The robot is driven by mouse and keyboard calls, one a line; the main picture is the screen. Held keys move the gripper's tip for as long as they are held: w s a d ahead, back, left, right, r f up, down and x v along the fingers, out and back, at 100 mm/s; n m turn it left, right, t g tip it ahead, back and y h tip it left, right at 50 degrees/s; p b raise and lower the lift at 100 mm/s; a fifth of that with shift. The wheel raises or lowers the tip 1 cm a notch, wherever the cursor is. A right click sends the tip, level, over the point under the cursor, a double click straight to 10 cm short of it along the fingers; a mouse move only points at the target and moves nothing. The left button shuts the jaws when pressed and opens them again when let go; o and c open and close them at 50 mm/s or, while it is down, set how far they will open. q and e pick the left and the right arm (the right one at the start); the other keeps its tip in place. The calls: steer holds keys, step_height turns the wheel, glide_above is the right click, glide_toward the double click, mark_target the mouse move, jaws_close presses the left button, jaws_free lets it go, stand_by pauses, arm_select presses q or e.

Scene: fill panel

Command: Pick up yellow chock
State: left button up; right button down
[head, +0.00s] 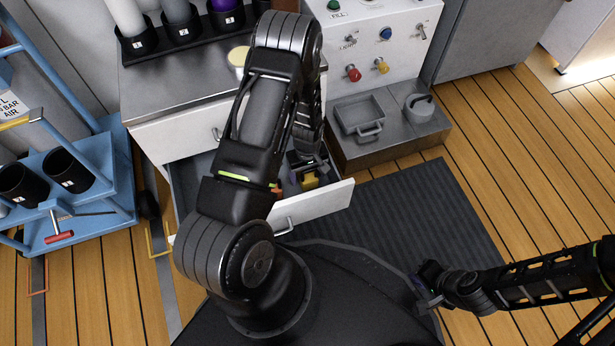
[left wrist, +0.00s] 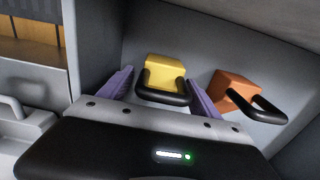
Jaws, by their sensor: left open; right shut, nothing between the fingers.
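The yellow chock (head: 309,181) lies in the open drawer (head: 317,210), partly hidden by my left arm in the head view. In the left wrist view the yellow chock (left wrist: 165,70) is a block with a black loop handle, which faces my gripper. My left gripper (left wrist: 158,92) is open, with its purple fingers on either side of the yellow chock's handle. I cannot tell whether the fingers touch it. An orange chock (left wrist: 234,87) with a black handle lies just right of the right finger.
A counter (head: 185,88) with a rack of bottles stands above the drawer. A white control panel (head: 370,45) and a grey step with a tray (head: 360,117) are to the right. A blue cart (head: 110,190) stands at left. The drawer walls surround my left gripper.

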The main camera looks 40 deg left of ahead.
stand_by(0.3)
arm_select(q)
jaws_close()
stand_by(0.6)
